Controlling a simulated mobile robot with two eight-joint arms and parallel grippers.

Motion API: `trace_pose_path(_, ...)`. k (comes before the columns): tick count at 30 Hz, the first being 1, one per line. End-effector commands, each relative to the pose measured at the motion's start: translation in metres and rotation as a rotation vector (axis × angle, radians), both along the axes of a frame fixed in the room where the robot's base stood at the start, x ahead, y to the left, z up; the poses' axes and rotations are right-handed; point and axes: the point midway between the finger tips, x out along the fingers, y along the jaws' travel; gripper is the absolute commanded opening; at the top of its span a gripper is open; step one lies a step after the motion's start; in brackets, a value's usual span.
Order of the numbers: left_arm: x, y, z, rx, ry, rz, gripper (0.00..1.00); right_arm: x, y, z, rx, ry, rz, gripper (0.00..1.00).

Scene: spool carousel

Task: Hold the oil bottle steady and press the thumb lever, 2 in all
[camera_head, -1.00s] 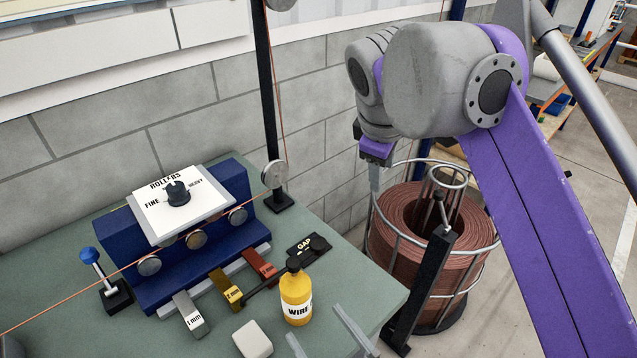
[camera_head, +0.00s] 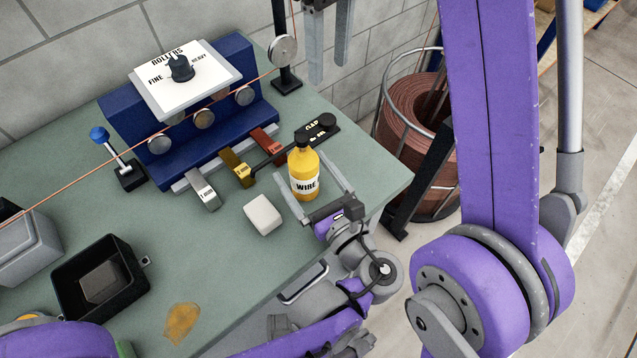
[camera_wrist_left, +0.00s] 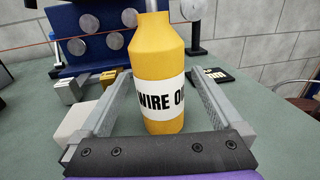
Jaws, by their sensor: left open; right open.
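The yellow oil bottle (camera_head: 304,176) stands upright on the green bench, with a black top (camera_head: 302,139) and a thin black spout reaching left. A separate thumb lever cannot be made out, and the top is cut off in the left wrist view. My left gripper (camera_head: 303,166) is open, with one finger on each side of the bottle. In the left wrist view the bottle (camera_wrist_left: 158,65) stands between the fingers, with visible gaps beside it. My right gripper (camera_head: 329,73) is open and empty, fingers pointing down, above and behind the bottle.
A white block (camera_head: 263,215) lies left of the bottle. Grey, gold and red-brown tabs (camera_head: 238,170) line the blue roller unit (camera_head: 140,127). A black GAP plate (camera_head: 317,129) lies behind the bottle. A black tray (camera_head: 98,278) and blue-knobbed lever (camera_head: 118,156) are left. A copper spool (camera_head: 405,120) stands beyond the bench.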

Motion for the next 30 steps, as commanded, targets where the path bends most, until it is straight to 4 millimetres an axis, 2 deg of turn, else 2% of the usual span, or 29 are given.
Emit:
trace_pose_path(3, 0.015, 0.008, 0.000, 0.001, 0.000, 0.003, 1.00, 0.000, 0.000, 0.000, 0.000, 0.000, 0.000, 0.50)
trace_pose_path(7, 0.024, 0.013, 0.000, 0.001, 0.000, 0.001, 1.00, 0.000, 0.000, 0.000, -0.001, -0.001, 0.000, 0.50)
trace_pose_path(17, 0.027, 0.014, 0.000, 0.000, 0.000, -0.001, 1.00, 0.000, 0.000, 0.000, -0.001, -0.001, 0.000, 0.50)
trace_pose_path(20, 0.027, 0.014, 0.000, 0.000, 0.000, -0.001, 0.86, 0.000, 0.000, 0.000, -0.001, -0.001, 0.000, 0.50)
trace_pose_path(30, 0.027, 0.014, 0.000, 0.000, 0.000, -0.001, 0.24, 0.000, 0.000, 0.000, -0.001, -0.001, 0.000, 0.50)
